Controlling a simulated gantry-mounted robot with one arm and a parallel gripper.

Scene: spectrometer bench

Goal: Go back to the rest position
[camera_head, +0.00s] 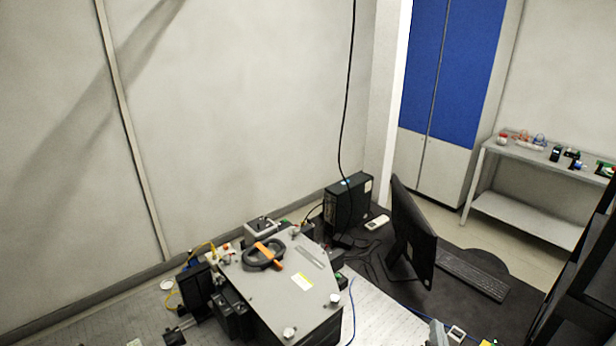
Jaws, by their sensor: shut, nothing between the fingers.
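My gripper is not in view in the head camera view. The spectrometer's grey box (297,295) stands on the bench at the bottom centre. A black ring-shaped coil with an orange band (262,255) lies on its top plate. Black optical mounts (228,312) stand along its left side. The pale perforated bench top (385,318) shows to its right.
A monitor (411,232), a keyboard (473,275) and a black computer box (346,205) stand on a dark desk behind. A black cable (347,100) hangs down to it. A shelf table (535,170) with small items stands at the right. A dark frame (588,265) fills the right edge.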

